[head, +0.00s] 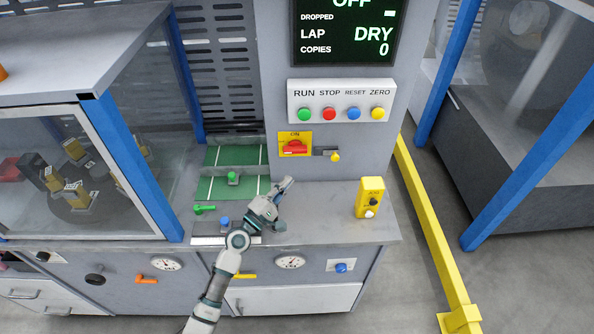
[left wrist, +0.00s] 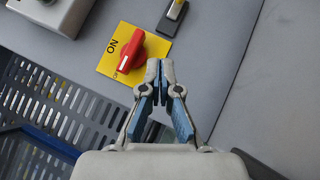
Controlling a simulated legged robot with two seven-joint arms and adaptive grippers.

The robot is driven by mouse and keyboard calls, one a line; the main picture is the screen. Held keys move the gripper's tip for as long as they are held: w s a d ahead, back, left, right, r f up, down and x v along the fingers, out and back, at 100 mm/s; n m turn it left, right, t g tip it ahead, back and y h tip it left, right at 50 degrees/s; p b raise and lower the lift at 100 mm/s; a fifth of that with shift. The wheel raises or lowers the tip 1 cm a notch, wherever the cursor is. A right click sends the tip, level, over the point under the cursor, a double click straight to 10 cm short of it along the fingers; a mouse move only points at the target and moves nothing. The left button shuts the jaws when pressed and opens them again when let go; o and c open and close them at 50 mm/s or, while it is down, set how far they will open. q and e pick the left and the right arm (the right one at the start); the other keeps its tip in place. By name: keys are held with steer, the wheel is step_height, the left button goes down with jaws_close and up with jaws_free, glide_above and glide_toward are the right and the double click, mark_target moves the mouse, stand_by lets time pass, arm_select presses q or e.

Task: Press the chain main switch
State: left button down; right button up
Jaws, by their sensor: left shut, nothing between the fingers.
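A red rotary switch (head: 295,147) sits on a yellow plate marked ON, on the grey column. It also shows in the left wrist view (left wrist: 130,52), upper left of my fingertips. I cannot tell from any label that it is the chain main switch. My left gripper (head: 287,182) is shut and empty, in front of the column and below the red switch in the head view. In the left wrist view its fingertips (left wrist: 160,68) appear close beside the red knob, with a small gap in the picture; contact cannot be told. My right gripper is out of view.
A small yellow-tipped lever (head: 335,156) is right of the red switch. Above is a panel (head: 341,101) with RUN, STOP, RESET and ZERO buttons. A yellow JOG box (head: 370,197) stands on the ledge. Green and blue knobs lie near my left arm. The display reads OFF.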

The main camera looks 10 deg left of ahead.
arm_select(q)
steer(key=shift+v, duration=1.9)
